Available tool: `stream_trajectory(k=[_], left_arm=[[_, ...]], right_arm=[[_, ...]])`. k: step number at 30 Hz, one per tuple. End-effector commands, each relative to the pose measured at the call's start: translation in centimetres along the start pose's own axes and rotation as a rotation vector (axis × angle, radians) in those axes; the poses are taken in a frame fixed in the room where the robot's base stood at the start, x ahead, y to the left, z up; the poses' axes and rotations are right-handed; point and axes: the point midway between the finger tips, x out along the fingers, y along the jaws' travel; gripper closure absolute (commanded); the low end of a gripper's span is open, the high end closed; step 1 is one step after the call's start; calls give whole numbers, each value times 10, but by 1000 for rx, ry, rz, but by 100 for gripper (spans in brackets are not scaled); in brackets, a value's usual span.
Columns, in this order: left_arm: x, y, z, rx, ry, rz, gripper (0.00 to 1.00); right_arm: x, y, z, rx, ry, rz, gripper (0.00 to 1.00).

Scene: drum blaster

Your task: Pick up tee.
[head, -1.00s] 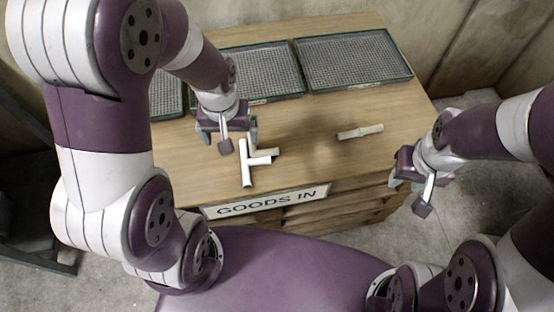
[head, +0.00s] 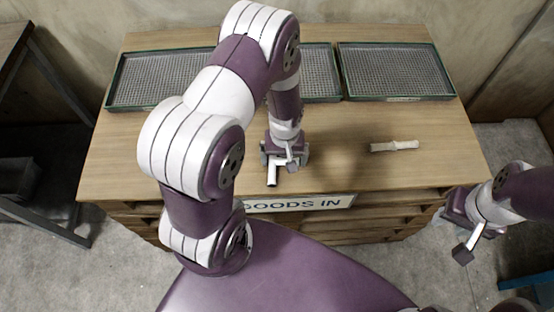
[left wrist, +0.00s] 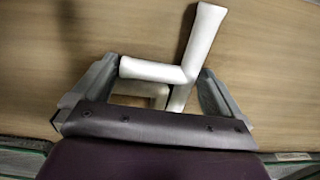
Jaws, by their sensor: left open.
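The white tee (left wrist: 200,45) lies on the table, its long bar and side branch both showing in the left wrist view. In the head view only the near end of the tee (head: 272,177) shows below my left gripper (head: 283,160); the rest is hidden. In the left wrist view my left gripper (left wrist: 158,72) is open, its fingers on either side of the tee's branch and bar. A cream fitting (left wrist: 150,92) lies beside the tee, partly hidden by the gripper's body. My right gripper (head: 450,235) is open and empty, off the table's right front.
A pale pipe-like piece (head: 395,146) lies on the table's right half. Green-rimmed mesh trays stand along the back, including a left tray (head: 112,95) and a right tray (head: 398,98). A GOODS IN sign (head: 305,202) is on the front edge. The table's left is clear.

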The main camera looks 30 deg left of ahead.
Motion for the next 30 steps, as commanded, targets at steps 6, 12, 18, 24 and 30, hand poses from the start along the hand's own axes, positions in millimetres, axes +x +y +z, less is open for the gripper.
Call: stream_trajectory(k=[6,12,18,24,30], left_arm=[[-1,0,0,0,0,0,23],[-1,0,0,1,0,0,50],[-4,0,0,1,1,0,50],[-30,0,-1,1,4,1,50],[-58,28,7,9,3,1,50]], right_arm=[[0,0,0,0,0,0,60],[0,0,0,0,0,0,60],[-1,0,0,0,0,0,60],[-3,0,0,0,0,0,60],[-2,0,0,0,0,0,60]])
